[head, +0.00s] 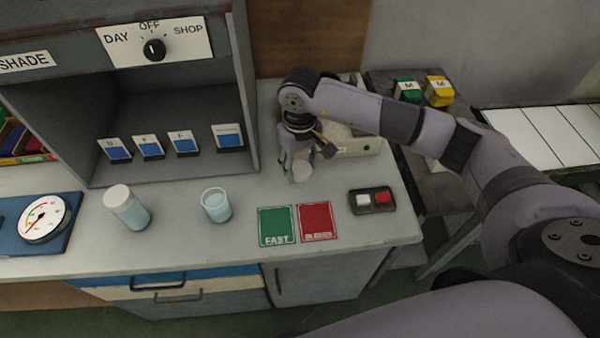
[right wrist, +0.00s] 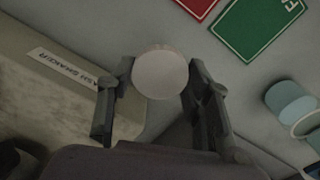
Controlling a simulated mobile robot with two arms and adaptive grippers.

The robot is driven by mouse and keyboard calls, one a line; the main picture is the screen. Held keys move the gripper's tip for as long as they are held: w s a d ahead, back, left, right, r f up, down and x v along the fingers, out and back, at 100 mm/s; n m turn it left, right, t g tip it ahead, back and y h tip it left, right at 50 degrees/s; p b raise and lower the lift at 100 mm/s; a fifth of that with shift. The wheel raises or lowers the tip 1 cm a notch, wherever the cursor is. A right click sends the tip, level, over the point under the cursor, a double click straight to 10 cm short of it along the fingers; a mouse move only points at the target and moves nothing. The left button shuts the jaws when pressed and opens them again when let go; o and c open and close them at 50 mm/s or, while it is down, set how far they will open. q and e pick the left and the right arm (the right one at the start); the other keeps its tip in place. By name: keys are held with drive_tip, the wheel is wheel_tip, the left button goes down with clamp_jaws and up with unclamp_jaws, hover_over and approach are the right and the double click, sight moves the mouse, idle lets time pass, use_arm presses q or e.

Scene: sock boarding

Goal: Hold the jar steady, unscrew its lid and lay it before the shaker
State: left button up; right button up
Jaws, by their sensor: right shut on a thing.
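The open jar (head: 216,206), with pale blue contents and no lid on it, stands upright on the counter. It also shows at the right edge of the right wrist view (right wrist: 289,103). My right gripper (head: 298,168) is shut on a round white lid (head: 302,173), which shows between its fingers in the right wrist view (right wrist: 160,73). The lid is in front of the shaker (head: 358,146), low near the counter; I cannot tell whether it touches. The shaker's label (right wrist: 72,70) shows in the right wrist view. My left gripper is not in view.
A second jar (head: 127,210) with a white lid stands to the left. A green card (head: 277,226) and a red card (head: 318,221) lie in front. A button box (head: 372,200) sits at the right, and a gauge (head: 44,217) at the far left.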

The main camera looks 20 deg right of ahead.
sight(300, 183)
wheel_tip(300, 183, down, 4)
drive_tip(key=shift+s+p, duration=0.1)
drive_tip(key=shift+p, duration=0.25)
drive_tip(key=shift+f, duration=0.25)
drive_tip(key=shift+f+b, duration=0.2)
drive_tip(key=shift+b, duration=0.1)
drive_tip(key=o, duration=1.3)
drive_tip(key=shift+r, duration=0.15)
